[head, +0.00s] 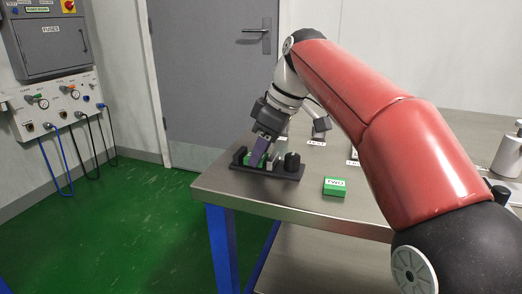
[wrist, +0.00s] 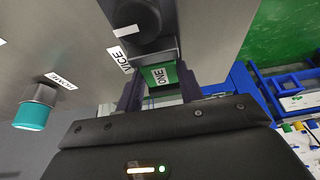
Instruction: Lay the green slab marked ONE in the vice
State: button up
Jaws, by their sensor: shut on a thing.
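The green slab marked ONE (wrist: 160,76) is between the two dark fingers of my gripper (wrist: 159,92) in the wrist view, its label facing the camera. My gripper (head: 257,158) is shut on it. In the head view, the fingers reach down into the black vice (head: 278,172) near the table's left corner. A little green of the slab (head: 250,158) shows beside the fingers there. In the wrist view, dark vice parts (wrist: 148,25) are just beyond the slab, beside a VICE label (wrist: 120,59). Whether the slab touches the vice floor is hidden.
A green block marked TWO (head: 335,187) lies on the metal table (head: 300,200), right of the vice. A teal-ended cylinder (wrist: 34,112) stands by a HOME label (wrist: 61,81). A pale cylindrical object (head: 508,157) stands at the far right. My arm hides part of the table.

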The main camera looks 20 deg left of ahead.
jog(key=o, duration=1)
jog(key=shift+f, duration=0.1)
jog(key=shift+o, duration=0.2)
jog(key=shift+r, duration=0.35)
jog(key=p+v, duration=0.4)
jog(key=v, duration=0.7)
jog(key=shift+d+r, duration=0.15)
jog(key=shift+r, duration=0.2)
jog(key=shift+s, duration=0.1)
